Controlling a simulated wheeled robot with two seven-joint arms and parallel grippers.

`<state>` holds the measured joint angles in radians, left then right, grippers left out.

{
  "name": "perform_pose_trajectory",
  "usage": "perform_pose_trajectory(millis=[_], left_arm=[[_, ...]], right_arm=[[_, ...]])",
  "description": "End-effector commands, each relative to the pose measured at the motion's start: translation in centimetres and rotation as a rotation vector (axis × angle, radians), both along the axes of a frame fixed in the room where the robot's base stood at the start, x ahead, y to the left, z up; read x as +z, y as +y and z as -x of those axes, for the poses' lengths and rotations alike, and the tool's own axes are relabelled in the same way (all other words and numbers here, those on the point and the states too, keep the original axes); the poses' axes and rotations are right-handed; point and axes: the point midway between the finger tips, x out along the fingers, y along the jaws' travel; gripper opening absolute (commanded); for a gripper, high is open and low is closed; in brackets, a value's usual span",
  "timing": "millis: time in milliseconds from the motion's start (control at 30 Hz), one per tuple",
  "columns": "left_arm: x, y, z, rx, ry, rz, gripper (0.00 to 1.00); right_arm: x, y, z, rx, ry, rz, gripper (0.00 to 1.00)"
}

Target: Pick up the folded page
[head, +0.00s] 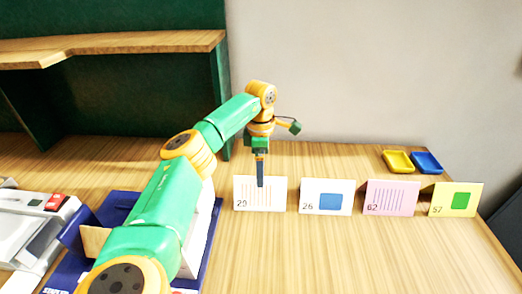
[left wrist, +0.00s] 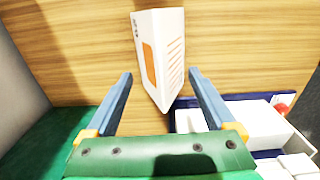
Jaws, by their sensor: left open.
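Several folded pages stand like tents in a row on the wooden table. The white page marked 29 (head: 243,196), with orange lines, is the leftmost. Beside it are the white page 26 with a blue patch (head: 327,202), the pink page 62 (head: 390,198) and the cream page 57 with a green patch (head: 457,201). My left gripper (head: 260,180) points down at page 29 and hides part of its face. In the left wrist view, the open gripper (left wrist: 160,73) has a finger either side of a white folded page (left wrist: 160,50), with gaps; contact is not visible.
A yellow tray (head: 397,161) and a blue tray (head: 426,162) lie behind the pages at right. A blue mat (head: 213,233) and a grey device (head: 30,225) lie at left. A wooden shelf (head: 120,42) rises behind. The table's front right is clear.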

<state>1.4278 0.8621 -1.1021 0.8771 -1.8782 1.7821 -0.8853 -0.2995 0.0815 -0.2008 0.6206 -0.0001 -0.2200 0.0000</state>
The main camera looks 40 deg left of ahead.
Motion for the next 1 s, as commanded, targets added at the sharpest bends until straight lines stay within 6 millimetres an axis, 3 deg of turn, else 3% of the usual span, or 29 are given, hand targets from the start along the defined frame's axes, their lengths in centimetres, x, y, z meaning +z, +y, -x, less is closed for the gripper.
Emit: perform_pose_trajectory(millis=[100,233,467,800,1000], left_arm=[[-1.8,-0.1,0.3,0.001,0.008,0.000,0.89],[-4.1,-0.1,0.2,0.001,0.004,0.000,0.89],[-4.7,0.0,0.1,0.001,0.000,0.000,0.89],[-4.6,0.0,0.2,0.001,0.000,0.000,0.00],[-4.6,0.0,0.2,0.001,0.000,0.000,0.00]], right_arm=[[1.8,-0.2,0.2,0.001,0.003,0.004,0.50],[2.0,-0.3,0.2,0.001,0.004,0.005,0.50],[1.8,-0.2,0.2,0.000,0.003,0.003,0.50],[1.8,0.3,0.1,-0.003,0.002,-0.004,0.50],[1.8,0.3,0.1,-0.003,0.001,-0.004,0.50]])
